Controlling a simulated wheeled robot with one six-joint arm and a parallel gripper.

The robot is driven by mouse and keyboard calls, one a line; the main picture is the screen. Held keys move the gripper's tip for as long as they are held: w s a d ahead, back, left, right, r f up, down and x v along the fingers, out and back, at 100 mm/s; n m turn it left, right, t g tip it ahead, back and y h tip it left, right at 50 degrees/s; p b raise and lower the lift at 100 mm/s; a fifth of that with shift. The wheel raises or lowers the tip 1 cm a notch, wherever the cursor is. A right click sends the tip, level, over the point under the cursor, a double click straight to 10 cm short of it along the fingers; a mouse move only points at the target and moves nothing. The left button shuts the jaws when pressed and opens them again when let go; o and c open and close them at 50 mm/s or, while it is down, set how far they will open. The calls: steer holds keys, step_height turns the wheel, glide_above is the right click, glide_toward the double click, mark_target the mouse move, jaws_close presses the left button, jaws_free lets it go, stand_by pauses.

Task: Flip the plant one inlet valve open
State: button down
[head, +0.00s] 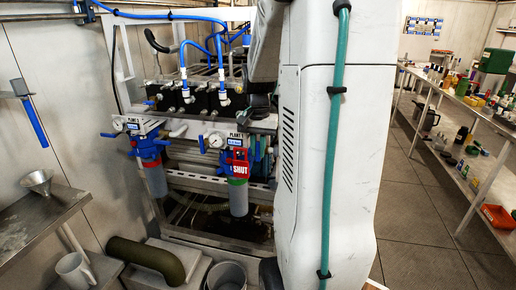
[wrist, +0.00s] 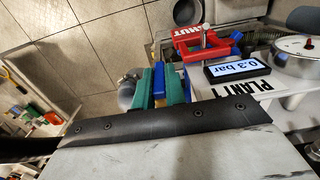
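The plant one inlet valve (head: 238,162) carries a red tag reading SHUT and sits on a blue housing, below the PLANT 1 label, in the head view. In the wrist view the valve's red handle (wrist: 200,48) shows with the SHUT lettering upside down behind it. I cannot tell whether there is a gap between the fingers. My arm hides part of the rack's right side in the head view.
A display reading 0.3 bar (wrist: 236,66) and a round gauge (wrist: 296,52) are close to the right of the handle. A second, blue valve (head: 149,143) is on the rack's left. A bench with a funnel (head: 38,181) is at left; cluttered shelves (head: 425,79) are at right.

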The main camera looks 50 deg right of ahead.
steer(key=shift+s, duration=0.1)
steer(key=s+t+y, duration=0.1)
steer(key=t, duration=0.2)
steer(key=f+t+y, duration=0.1)
steer(key=t, duration=0.1)
steer(key=s+d+t+y, duration=0.1)
steer(key=t, duration=0.2)
steer(key=shift+s+d+f+t, duration=0.1)
steer(key=shift+s+f+t, duration=0.05)
steer(key=shift+s+t, duration=0.2)
steer(key=shift+s+d+f+t+y, duration=0.15)
steer(key=shift+f+t+y, duration=0.4)
steer(key=shift+t, duration=0.75)
steer(key=shift+s+a+f+t+y, duration=0.15)
steer(key=shift+f+t+y, duration=0.25)
steer(key=shift+t+y, duration=0.7)
steer(key=shift+s+d+f+t+y, duration=0.15)
steer(key=shift+f+t+y, duration=0.25)
steer(key=shift+t, duration=1.15)
steer(key=c, duration=1.7)
jaws_free()
